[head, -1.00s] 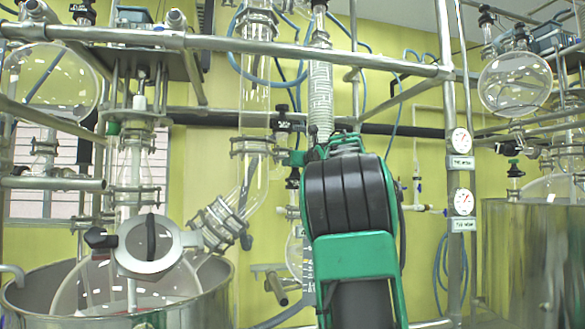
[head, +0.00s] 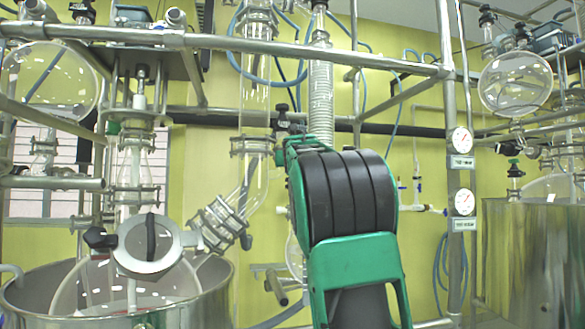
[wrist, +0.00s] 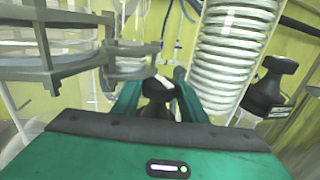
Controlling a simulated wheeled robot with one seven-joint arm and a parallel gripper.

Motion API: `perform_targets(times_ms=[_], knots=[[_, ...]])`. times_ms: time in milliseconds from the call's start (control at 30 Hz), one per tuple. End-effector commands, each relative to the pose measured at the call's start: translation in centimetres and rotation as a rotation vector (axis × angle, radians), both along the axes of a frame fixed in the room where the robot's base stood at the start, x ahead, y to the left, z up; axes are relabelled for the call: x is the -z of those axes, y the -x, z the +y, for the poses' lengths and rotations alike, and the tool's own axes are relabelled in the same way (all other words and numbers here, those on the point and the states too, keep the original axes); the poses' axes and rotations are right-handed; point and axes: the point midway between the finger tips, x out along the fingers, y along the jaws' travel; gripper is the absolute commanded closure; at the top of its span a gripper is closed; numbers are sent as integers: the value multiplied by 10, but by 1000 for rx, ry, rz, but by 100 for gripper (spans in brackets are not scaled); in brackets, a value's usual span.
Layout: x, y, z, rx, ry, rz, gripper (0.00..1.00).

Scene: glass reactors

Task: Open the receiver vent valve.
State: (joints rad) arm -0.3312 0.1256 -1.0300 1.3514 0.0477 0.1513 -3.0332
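My gripper (wrist: 160,82) has its green fingers spread apart in the wrist view. A black valve knob (wrist: 156,90) with a pale patch on top shows between the fingers. I cannot tell whether either finger touches it, or for certain that it is the receiver vent valve. In the head view, my green gripper (head: 283,148) is mostly hidden behind my wrist links. A black valve knob (head: 282,122) stands just above it, beside the ribbed glass column.
The ribbed column (wrist: 232,50) is close at the right of my fingers, with another black knob (wrist: 274,84) beyond it. A glass flange (wrist: 55,65) is close at left. A metal rail (head: 330,57) crosses above my arm.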

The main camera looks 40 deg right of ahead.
Motion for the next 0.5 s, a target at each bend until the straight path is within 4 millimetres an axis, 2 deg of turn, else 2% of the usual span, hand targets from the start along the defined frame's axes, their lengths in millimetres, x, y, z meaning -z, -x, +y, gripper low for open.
perform_targets(times_ms=[267, 500], knots=[[-2, 5, -6, -9, 1, -4, 81], [-3, 8, -9, -135, 2, -4, 81]])
